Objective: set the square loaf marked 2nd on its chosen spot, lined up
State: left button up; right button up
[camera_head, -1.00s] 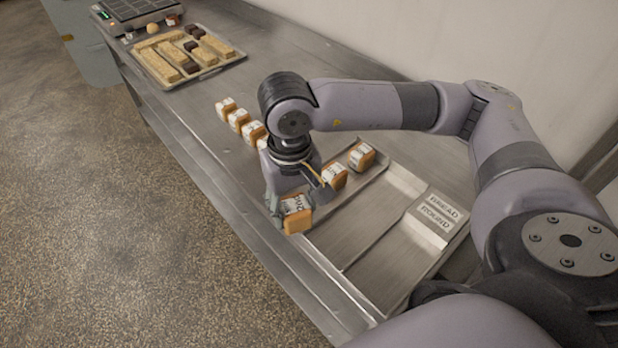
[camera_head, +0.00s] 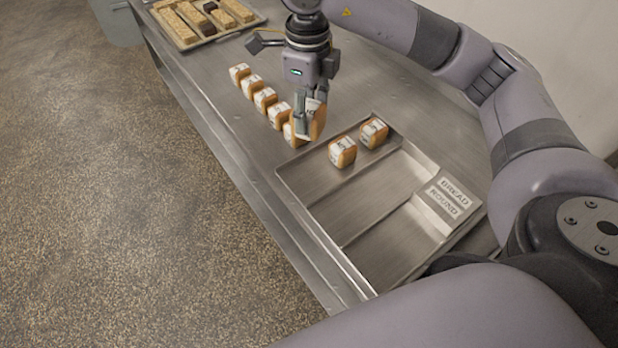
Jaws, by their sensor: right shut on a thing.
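My right gripper (camera_head: 309,112) points down above the counter, just beyond the tray's far left corner. It is shut on a small square loaf (camera_head: 319,122) with a brown crust and a white printed wrapper, partly hidden by the fingers. The loaf's mark is too small to read. Close beside it, another wrapped loaf (camera_head: 291,135) ends a slanting row of similar loaves (camera_head: 265,98) on the counter. The metal tray (camera_head: 310,203) has long compartments. Two wrapped loaves stand at its far end, one on the left (camera_head: 342,153) and one on the right (camera_head: 373,132). My left gripper is not in view.
Plates reading BREAD and ROUND (camera_head: 449,198) lie at the tray's right end. A second tray (camera_head: 205,38) with long light loaves and dark pieces stands at the back left. The steel counter (camera_head: 215,110) is bare left of the row. A wall runs along the right.

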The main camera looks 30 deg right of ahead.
jog(key=m, duration=0.1)
jog(key=w+r+m, duration=0.1)
jog(key=m, duration=0.1)
jog(key=shift+d+m, duration=0.1)
jog(key=shift+m, duration=0.2)
jog(key=shift+w+d+r+m, duration=0.1)
jog(key=shift+d+m, duration=0.05)
jog(key=shift+m, duration=0.45)
jog(key=shift+w+d+r+m, duration=0.1)
jog(key=shift+m, duration=0.5)
notch_tip(320, 180, down, 16)
jog(key=p, duration=0.3)
jog(key=shift+r, duration=0.15)
notch_tip(320, 180, down, 3)
jog(key=shift+f+p, duration=0.2)
jog(key=shift+p, duration=0.2)
jog(key=shift+f, duration=0.4)
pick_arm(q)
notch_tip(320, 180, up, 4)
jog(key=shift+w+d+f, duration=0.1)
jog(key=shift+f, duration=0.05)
